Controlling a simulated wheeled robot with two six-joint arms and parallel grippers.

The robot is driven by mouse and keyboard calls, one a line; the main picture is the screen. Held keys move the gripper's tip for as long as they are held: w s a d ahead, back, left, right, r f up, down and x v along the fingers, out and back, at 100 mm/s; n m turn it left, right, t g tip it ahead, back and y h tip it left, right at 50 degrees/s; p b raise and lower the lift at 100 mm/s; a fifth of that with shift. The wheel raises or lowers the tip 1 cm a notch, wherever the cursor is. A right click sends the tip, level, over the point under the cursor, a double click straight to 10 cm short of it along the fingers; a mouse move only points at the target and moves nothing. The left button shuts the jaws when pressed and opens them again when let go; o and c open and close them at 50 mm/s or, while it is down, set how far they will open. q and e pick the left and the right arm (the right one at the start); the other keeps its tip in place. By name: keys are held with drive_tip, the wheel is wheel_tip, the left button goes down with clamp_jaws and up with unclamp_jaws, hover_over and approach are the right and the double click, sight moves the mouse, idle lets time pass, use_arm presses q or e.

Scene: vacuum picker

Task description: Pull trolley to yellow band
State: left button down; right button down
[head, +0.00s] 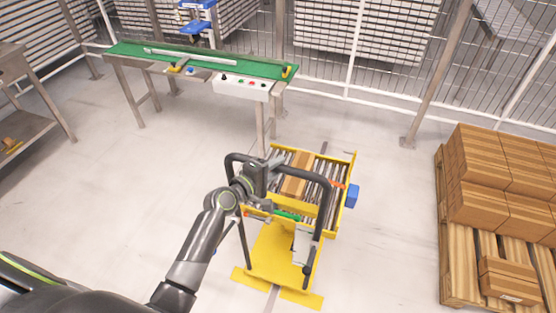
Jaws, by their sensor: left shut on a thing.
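The trolley (281,246) is a yellow frame with a roller top and a black tubular handle (322,198); it stands on the floor at centre. A brown box (296,175) lies on its rollers. My left gripper (266,174) is shut on the handle's upper bar, toward its left side. Flat yellow pieces (301,298) show at floor level by the trolley's near end; I cannot tell whether they are the yellow band or part of the trolley. My right gripper is not in view.
A green conveyor table (225,64) with a control box (242,88) stands behind the trolley. Stacked cartons (485,165) rest on a wooden pallet (460,262) at right. A metal bench (30,100) is at far left. Wire fencing closes the back. The floor on both sides is clear.

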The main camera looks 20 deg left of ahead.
use_arm(q)
drive_tip(key=shift+s, duration=0.8)
drive_tip(key=c, duration=1.2)
unclamp_jaws()
drive_tip(key=b+v, duration=0.2)
drive_tip(key=v, duration=1.5)
drive_tip(key=shift+r, duration=0.15)
drive_tip(key=shift+s+a, duration=0.1)
drive_tip(key=shift+s, duration=0.05)
